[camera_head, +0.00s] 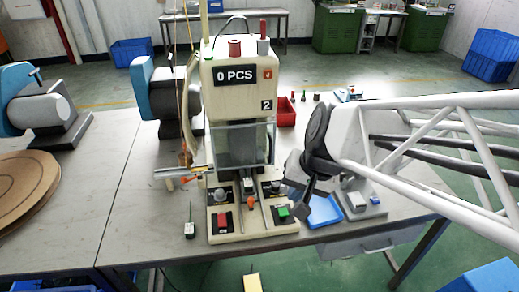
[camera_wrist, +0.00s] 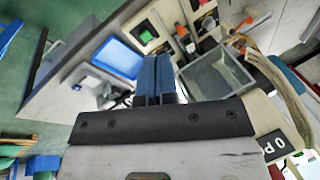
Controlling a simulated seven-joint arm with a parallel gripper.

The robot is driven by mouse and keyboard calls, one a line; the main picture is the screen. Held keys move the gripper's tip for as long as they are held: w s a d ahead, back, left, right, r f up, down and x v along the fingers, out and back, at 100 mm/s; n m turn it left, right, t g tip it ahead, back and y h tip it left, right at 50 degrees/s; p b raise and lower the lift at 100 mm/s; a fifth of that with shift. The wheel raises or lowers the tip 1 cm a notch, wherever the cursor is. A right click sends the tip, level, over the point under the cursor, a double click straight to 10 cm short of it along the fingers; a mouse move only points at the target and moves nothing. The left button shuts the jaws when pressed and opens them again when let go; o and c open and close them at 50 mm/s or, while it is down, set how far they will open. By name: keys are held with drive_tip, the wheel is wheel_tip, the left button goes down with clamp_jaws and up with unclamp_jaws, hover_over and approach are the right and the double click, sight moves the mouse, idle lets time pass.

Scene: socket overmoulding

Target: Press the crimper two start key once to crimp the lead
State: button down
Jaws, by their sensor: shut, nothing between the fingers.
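The crimper marked 2 (camera_head: 240,85) stands upright on the table, and its display reads 0 PCS. On its base are a green key (camera_head: 283,213) at the right and a red key (camera_head: 222,220) at the left. The green key also shows in the wrist view (camera_wrist: 146,35). My gripper (camera_head: 300,209) is shut and empty, close to the right of the green key. Its blue fingers (camera_wrist: 155,62) lie together in the wrist view, short of the green key in the picture. A gap seems to remain, but its height is unclear.
A blue tray (camera_head: 322,212) and a small grey device (camera_head: 358,203) lie right of the crimper. A clear guard (camera_head: 243,146) covers its press area. A red bin (camera_head: 286,112) is behind.

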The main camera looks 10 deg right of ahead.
drive_tip(key=w+f+m+t+y, duration=0.2)
drive_tip(key=w+f+m+y, duration=0.1)
drive_tip(key=w+f+m, duration=0.5)
drive_tip(key=m+t, duration=0.2)
drive_tip(key=m, duration=0.5)
hover_over(283, 212)
wheel_tip(283, 212, down, 7)
drive_tip(key=shift+s+f, duration=0.1)
drive_tip(key=shift+f, duration=0.15)
drive_tip(key=shift+f, duration=4.2)
